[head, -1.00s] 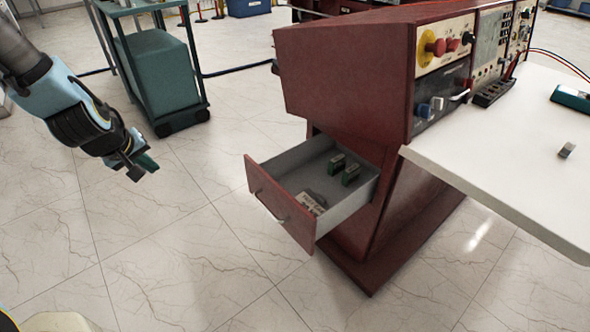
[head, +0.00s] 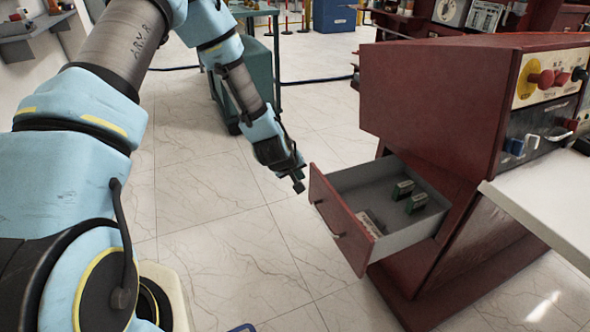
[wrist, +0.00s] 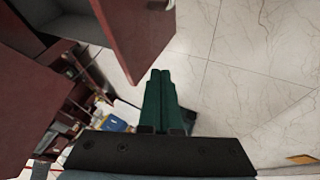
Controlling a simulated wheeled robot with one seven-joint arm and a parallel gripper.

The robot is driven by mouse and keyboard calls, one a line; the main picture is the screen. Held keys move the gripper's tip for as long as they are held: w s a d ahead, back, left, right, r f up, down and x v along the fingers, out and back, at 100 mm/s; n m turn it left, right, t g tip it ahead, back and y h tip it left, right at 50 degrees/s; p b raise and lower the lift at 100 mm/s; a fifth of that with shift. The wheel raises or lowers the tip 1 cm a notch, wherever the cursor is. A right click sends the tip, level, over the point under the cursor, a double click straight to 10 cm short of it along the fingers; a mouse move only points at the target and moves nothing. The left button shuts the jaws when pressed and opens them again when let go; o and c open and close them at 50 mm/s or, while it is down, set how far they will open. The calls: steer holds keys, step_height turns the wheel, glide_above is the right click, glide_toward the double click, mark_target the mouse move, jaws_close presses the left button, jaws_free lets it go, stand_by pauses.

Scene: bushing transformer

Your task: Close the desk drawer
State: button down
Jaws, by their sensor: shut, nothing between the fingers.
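The desk drawer (head: 342,222) is pulled out of the dark red desk (head: 440,110). It has a red front with a metal handle (head: 328,219) and a grey inside. Several small items, two of them green blocks (head: 409,196), lie in it. My gripper (head: 298,184) is just left of the drawer front's far upper corner, apparently apart from it. In the wrist view the green fingers (wrist: 159,88) are together with nothing between them, and the red drawer front (wrist: 138,35) is at the top, beyond the fingertips.
A white tabletop (head: 540,205) juts out at the right of the desk. A green cart (head: 228,100) stands behind my arm.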

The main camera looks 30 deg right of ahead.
mark_target(315, 175)
steer(key=shift+s+d+r, duration=0.1)
steer(key=shift+d+r, duration=0.05)
steer(key=shift+d, duration=0.75)
steer(key=shift+s+d+r, duration=0.1)
steer(key=shift+d, duration=0.8)
